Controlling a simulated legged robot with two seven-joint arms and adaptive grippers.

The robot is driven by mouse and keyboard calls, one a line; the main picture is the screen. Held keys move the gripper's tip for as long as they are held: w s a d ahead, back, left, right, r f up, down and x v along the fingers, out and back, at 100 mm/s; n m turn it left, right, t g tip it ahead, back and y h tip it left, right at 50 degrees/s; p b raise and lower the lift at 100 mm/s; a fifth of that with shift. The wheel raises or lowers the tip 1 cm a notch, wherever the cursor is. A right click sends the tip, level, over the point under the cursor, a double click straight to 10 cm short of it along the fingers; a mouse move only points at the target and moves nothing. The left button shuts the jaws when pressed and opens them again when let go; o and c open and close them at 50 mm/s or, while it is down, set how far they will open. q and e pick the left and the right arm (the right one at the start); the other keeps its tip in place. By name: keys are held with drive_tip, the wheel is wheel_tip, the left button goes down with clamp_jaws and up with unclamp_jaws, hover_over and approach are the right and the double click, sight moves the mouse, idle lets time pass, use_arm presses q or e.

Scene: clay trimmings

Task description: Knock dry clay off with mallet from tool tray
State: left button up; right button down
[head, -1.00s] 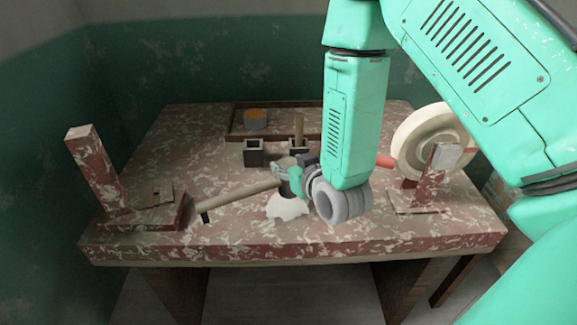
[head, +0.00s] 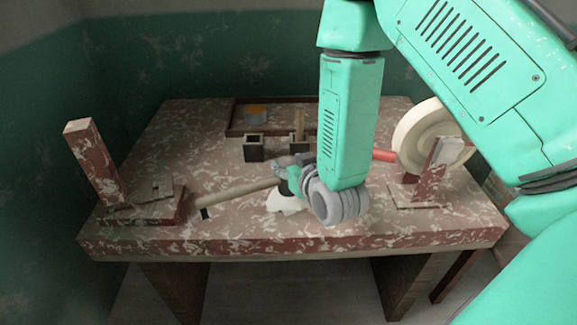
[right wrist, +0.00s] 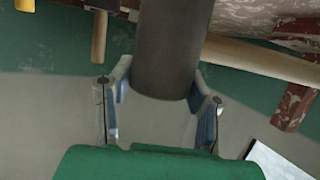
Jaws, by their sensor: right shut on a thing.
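My right gripper (head: 290,178) is low over the front middle of the table. In the right wrist view its fingers (right wrist: 160,112) are shut on a dark grey cylinder (right wrist: 170,45), which looks like the mallet's head. The mallet's pale wooden handle (head: 240,191) slants left from the gripper, with a black piece at its far end; it also shows in the right wrist view (right wrist: 265,62). The join of head and handle is hidden. A white patch, perhaps clay (head: 284,201), lies under the gripper, partly covered. My left gripper is not in view.
A red post (head: 93,160) stands left, a pale wheel (head: 418,140) right.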

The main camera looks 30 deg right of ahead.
drive_tip(key=shift+f, duration=0.55)
wheel_tip(320, 180, down, 3)
drive_tip(key=b, duration=0.2)
drive_tip(key=shift+b, duration=0.35)
wheel_tip(320, 180, up, 6)
drive_tip(key=p, duration=0.6)
drive_tip(key=shift+r, duration=0.25)
drive_tip(key=shift+f, duration=0.1)
drive_tip(key=shift+f, duration=0.1)
drive_tip(key=shift+f+b, duration=1.4)
drive_tip(key=shift+f, duration=0.2)
